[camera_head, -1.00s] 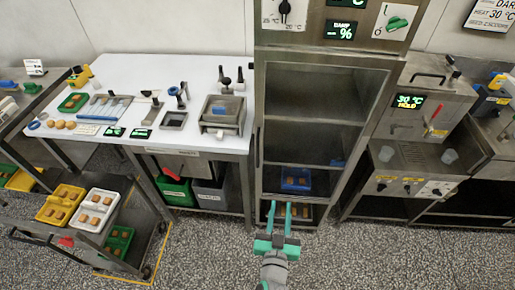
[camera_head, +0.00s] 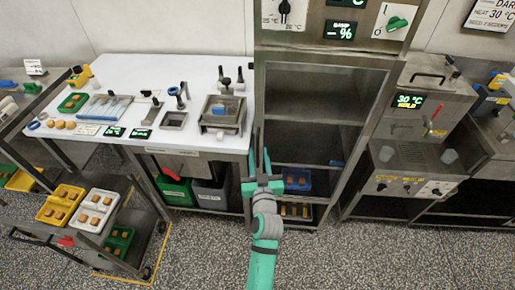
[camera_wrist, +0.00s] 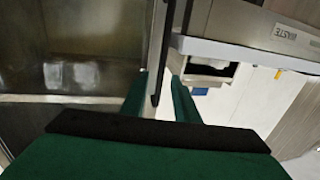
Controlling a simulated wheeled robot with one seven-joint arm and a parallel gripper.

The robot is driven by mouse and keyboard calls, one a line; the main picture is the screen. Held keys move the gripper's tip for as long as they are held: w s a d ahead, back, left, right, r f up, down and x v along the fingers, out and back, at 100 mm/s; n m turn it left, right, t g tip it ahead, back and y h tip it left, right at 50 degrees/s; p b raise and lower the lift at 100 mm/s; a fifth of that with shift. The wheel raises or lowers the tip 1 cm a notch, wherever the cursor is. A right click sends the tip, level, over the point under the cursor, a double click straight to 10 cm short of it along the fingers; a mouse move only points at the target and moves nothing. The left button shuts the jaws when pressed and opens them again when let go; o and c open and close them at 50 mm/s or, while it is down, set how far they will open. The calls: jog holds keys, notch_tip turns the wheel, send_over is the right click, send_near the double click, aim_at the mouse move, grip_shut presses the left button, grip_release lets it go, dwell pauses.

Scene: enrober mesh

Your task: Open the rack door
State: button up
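The rack (camera_head: 325,52) is a tall metal cabinet in the middle of the head view. Its see-through front door (camera_head: 318,105) looks shut, with shelves visible behind it. A slim dark upright bar, seemingly the door handle (camera_wrist: 156,75), runs along the door's left edge. My gripper (camera_head: 262,160) is raised at that left edge, low on the rack. In the wrist view my gripper (camera_wrist: 160,95) has its two green fingers apart, with the bar between them. A gap shows right of the bar; contact with the left finger cannot be told.
A white worktable (camera_head: 200,72) with moulds and tools stands left of the rack. A cart (camera_head: 153,235) with yellow, white and green trays is at lower left. A metal machine (camera_head: 420,100) stands on the right. Blue and other trays sit low inside the rack. The speckled floor in front is clear.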

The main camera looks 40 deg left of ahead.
aim_at(258, 149)
jog(key=shift+x, duration=1.85)
grip_shut()
